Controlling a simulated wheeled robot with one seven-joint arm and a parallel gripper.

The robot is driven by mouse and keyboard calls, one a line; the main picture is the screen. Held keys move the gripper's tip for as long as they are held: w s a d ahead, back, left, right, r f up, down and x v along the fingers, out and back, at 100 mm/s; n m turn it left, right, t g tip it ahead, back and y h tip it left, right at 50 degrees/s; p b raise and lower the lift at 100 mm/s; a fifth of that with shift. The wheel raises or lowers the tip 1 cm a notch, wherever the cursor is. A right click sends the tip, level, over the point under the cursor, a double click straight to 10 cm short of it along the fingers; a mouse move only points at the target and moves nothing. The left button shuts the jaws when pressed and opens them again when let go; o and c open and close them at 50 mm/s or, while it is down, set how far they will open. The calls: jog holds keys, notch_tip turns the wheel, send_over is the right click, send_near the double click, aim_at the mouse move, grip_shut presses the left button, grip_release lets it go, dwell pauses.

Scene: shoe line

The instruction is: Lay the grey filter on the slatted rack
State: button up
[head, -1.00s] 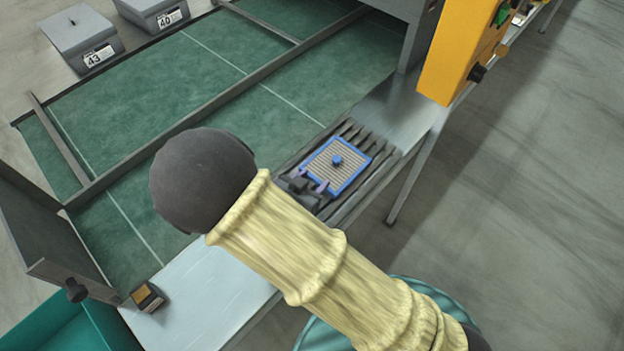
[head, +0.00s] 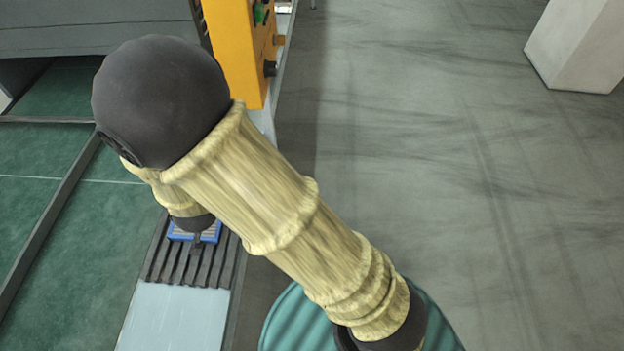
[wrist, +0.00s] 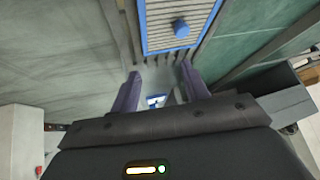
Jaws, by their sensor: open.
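The grey filter, a pleated panel with a blue frame and blue centre knob, lies on the slatted rack (head: 190,266). In the head view only the near edge of the filter (head: 211,235) shows, below my arm, which hides the rest. In the wrist view the filter (wrist: 160,38) fills the top centre, with dark slats beside it. My gripper (wrist: 159,72) is open, its two purple-grey fingers apart and not around the knob. The filter is beyond the fingertips in that view. In the head view my arm covers the fingers.
A pale blue plate (head: 172,316) adjoins the rack's near end. The green belt (head: 85,260) with a dark rail runs on the left. An orange machine post (head: 236,50) stands behind the rack. A pale block (head: 580,45) stands far right; the floor between is clear.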

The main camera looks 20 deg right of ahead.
jog(key=s+d+r+n+g, duration=0.1)
jog(key=s+d+r, duration=0.3)
jog(key=d, duration=0.8)
jog(key=s+d+r+n+g, duration=0.1)
jog(key=s+d+r+g, duration=0.2)
jog(key=d, duration=0.8)
notch_tip(320, 180, up, 2)
jog(key=shift+s+d+r+g, duration=0.15)
jog(key=shift+s+d+g, duration=0.25)
jog(key=shift+s, duration=0.55)
